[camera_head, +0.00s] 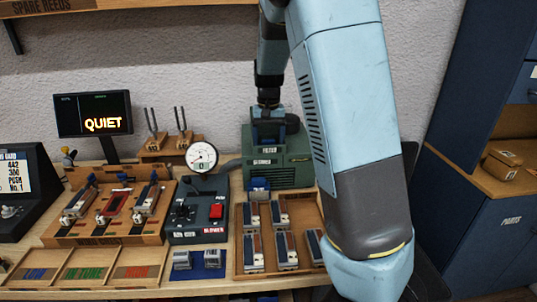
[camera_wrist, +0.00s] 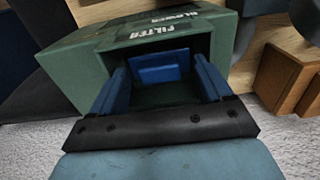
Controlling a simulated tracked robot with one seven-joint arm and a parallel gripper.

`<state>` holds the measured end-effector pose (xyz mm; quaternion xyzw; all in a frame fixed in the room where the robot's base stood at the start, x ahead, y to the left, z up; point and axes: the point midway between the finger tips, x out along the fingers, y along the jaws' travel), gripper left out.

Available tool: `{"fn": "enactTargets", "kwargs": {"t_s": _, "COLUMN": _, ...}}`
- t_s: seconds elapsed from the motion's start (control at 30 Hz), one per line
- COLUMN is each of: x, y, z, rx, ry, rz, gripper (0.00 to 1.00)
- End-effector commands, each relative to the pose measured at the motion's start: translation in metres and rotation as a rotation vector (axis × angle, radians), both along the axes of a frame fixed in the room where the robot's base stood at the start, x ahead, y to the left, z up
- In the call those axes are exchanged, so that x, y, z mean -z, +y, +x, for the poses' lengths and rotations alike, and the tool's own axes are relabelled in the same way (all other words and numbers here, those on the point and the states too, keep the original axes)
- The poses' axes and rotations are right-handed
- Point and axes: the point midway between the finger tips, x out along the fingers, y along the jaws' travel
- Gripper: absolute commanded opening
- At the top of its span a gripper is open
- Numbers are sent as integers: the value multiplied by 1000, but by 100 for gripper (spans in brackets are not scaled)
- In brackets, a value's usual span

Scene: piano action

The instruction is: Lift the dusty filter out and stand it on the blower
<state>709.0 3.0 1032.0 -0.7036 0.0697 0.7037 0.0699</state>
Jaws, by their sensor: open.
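The green blower (camera_head: 290,160) stands at the back of the bench, with BLOWER and FILTER labels on it. In the wrist view, the blower (camera_wrist: 75,75) has an open recess under its FILTER label. A blue filter (camera_wrist: 160,68) with a raised tab sits inside that recess; I cannot make out dust on it. My gripper (camera_wrist: 161,78) is open, its two blue fingers reaching into the recess on either side of the filter, with gaps showing. In the head view my gripper (camera_head: 268,125) points down at the blower's top, and the filter is hidden there.
A wooden tray (camera_head: 238,240) of several small parts is in front of the blower, with a blue piece (camera_head: 258,184) at its back. A round gauge (camera_head: 201,157) and a control box (camera_head: 197,210) with a red button stand left. A screen (camera_head: 92,113) reads QUIET.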

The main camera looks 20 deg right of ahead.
Motion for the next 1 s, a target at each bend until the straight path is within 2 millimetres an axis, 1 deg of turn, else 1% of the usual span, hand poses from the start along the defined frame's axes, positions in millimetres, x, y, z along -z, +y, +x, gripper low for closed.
{"fn": "enactTargets", "kwargs": {"t_s": 0.23, "x": 2, "y": 0, "z": 0, "rx": -1, "ry": 0, "rz": 0, "gripper": 79}}
{"fn": "enactTargets", "kwargs": {"t_s": 0.27, "x": 2, "y": 0, "z": 0, "rx": -1, "ry": 0, "rz": 0, "gripper": 77}}
{"fn": "enactTargets", "kwargs": {"t_s": 0.7, "x": 2, "y": 0, "z": 0, "rx": -1, "ry": 0, "rz": 0, "gripper": 35}}
{"fn": "enactTargets", "kwargs": {"t_s": 0.8, "x": 2, "y": 0, "z": 0, "rx": -1, "ry": 0, "rz": 0, "gripper": 27}}
{"fn": "enactTargets", "kwargs": {"t_s": 1.0, "x": 1, "y": 0, "z": 0, "rx": -1, "ry": 0, "rz": 0, "gripper": 26}}
